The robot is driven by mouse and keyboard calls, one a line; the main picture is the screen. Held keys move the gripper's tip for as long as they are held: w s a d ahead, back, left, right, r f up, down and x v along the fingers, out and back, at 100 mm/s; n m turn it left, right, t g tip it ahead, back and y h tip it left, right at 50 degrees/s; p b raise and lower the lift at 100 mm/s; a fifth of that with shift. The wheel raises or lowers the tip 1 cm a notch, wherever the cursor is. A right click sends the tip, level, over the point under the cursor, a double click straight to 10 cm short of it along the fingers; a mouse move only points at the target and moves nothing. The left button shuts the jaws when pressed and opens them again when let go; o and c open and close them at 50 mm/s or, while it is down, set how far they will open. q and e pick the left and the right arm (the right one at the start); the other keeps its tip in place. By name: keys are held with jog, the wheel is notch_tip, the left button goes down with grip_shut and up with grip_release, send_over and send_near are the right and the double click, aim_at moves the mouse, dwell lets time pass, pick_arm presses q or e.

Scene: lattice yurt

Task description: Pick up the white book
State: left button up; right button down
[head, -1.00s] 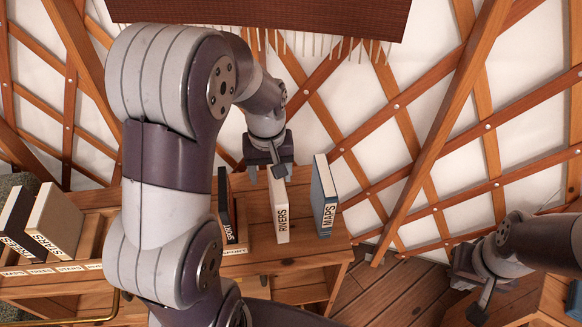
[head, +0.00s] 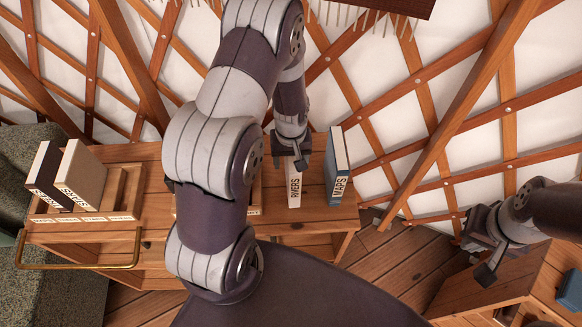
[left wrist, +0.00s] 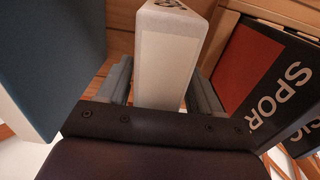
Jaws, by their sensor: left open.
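The white book (head: 294,187), with RIVERS on its spine, stands upright on the wooden cabinet (head: 305,226). My left gripper (head: 291,161) is over its top, coming down from above. In the left wrist view the white book (left wrist: 168,62) stands between the two open fingers (left wrist: 160,92), one on each side; I cannot tell that they touch it. My right gripper (head: 479,259) is open and empty at the right, far from the book.
A blue MAPS book (head: 338,168) stands close to the right of the white book. A black and red SPORT book (left wrist: 268,68) is on its other side. A wooden rack (head: 85,216) holds black and beige books at the left. A brass rail (head: 80,266) fronts the cabinet.

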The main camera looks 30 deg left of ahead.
pick_arm(q)
jog(key=shift+s+r, duration=0.1)
jog(key=shift+s, duration=0.1)
jog(key=c, duration=0.7)
jog(key=shift+w, duration=0.1)
grip_shut()
